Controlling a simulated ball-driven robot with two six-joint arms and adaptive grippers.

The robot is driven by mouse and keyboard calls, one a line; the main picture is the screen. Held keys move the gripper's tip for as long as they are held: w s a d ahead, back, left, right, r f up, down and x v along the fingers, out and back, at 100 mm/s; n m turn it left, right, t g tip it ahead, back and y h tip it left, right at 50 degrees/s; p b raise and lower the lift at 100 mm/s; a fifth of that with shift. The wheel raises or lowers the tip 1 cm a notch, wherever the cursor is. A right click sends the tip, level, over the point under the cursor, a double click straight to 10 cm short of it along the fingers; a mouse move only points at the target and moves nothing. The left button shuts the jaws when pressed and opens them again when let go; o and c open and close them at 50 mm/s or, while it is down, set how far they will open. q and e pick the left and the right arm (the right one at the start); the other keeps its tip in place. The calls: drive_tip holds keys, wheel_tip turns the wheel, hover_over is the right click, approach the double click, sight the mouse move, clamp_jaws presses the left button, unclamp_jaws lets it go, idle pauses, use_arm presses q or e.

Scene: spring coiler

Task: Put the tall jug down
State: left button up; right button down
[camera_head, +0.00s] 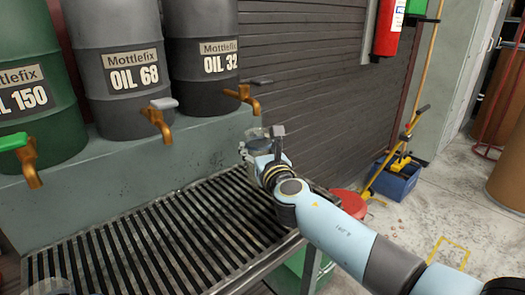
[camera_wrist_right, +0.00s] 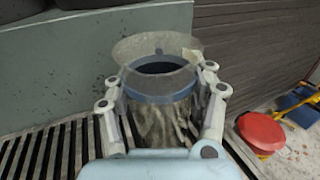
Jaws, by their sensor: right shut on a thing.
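The tall jug (camera_wrist_right: 160,120) stands upright in the right wrist view, with a wide, see-through flared rim, a dark opening and a mottled greyish body. My right gripper (camera_wrist_right: 160,96) is shut on it, one finger on each side of the body. In the head view the right gripper (camera_head: 262,142) is at the back right end of the slatted grate (camera_head: 150,245), close to the grey ledge. There the jug is mostly hidden by the gripper. Its base is hidden, so I cannot tell whether it touches the grate. My left gripper is not in view.
Oil drums (camera_head: 118,70) with orange taps (camera_head: 158,122) stand on the grey ledge (camera_head: 110,175) behind the grate.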

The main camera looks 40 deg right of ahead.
drive_tip(key=shift+s+a+r, duration=0.15)
drive_tip(key=shift+a, duration=0.2)
drive_tip(key=c, duration=0.7)
unclamp_jaws()
drive_tip(key=shift+d+f, duration=0.15)
drive_tip(key=shift+f, duration=0.1)
drive_tip(key=shift+o, duration=1.3)
drive_tip(key=shift+r, duration=0.1)
drive_tip(key=shift+r, duration=0.1)
drive_tip(key=v, duration=1.2)
drive_tip(key=shift+r, duration=0.1)
